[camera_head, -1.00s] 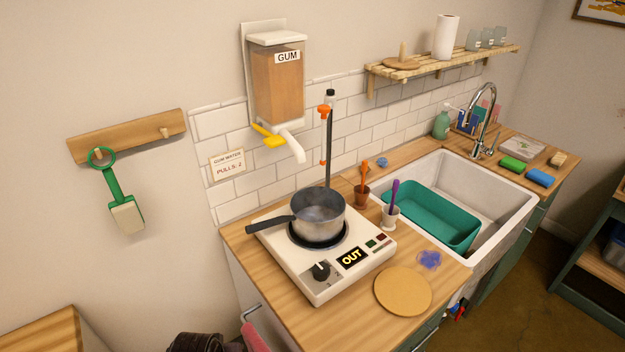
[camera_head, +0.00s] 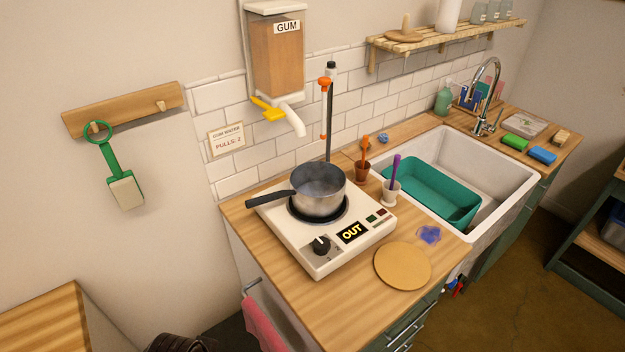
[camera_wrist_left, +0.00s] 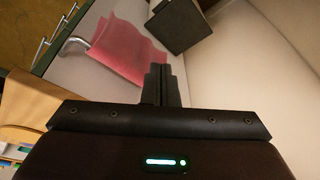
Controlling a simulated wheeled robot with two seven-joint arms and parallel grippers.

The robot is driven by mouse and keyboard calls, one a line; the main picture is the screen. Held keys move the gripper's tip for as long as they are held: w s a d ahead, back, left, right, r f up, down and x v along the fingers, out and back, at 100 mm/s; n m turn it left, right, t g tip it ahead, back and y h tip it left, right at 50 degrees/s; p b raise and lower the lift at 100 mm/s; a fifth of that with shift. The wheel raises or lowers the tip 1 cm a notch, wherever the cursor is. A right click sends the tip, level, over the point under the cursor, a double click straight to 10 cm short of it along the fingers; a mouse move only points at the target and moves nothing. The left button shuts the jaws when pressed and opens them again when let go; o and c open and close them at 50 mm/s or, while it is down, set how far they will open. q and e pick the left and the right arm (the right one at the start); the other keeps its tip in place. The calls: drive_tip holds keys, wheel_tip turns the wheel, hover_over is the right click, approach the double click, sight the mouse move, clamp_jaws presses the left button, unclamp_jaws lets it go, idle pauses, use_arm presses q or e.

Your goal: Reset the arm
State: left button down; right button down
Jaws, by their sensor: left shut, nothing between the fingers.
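My left gripper (camera_wrist_left: 162,84) shows in the left wrist view with its two dark fingers together and nothing between them. It is near a pink towel (camera_wrist_left: 128,48) that hangs on a rail; I cannot tell the distance. In the head view a dark part of my own arm (camera_head: 178,342) shows at the bottom edge, and the gripper's fingers are out of sight there. My right gripper is in neither view.
A saucepan (camera_head: 319,191) sits on a white hot plate (camera_head: 328,258) reading OUT. The gum dispenser (camera_head: 276,70) hangs above. A round board (camera_head: 402,266), brush cups and a sink (camera_head: 515,190) with a teal basin (camera_head: 425,190) are to the right.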

use_arm(q)
drive_tip(key=s+f+g+b, duration=0.1)
drive_tip(key=s+f+b, duration=0.15)
drive_tip(key=f, duration=1.35)
drive_tip(key=s+f+b, duration=0.1)
drive_tip(key=s+f, duration=0.2)
drive_tip(key=f, duration=1.2)
drive_tip(key=s+a+f+g+b, duration=0.1)
drive_tip(key=s+a+f+b, duration=0.1)
drive_tip(key=s+f, duration=1.5)
drive_tip(key=shift+s+a+b, duration=0.35)
drive_tip(key=shift+a+b, duration=0.05)
drive_tip(key=shift+a, duration=0.5)
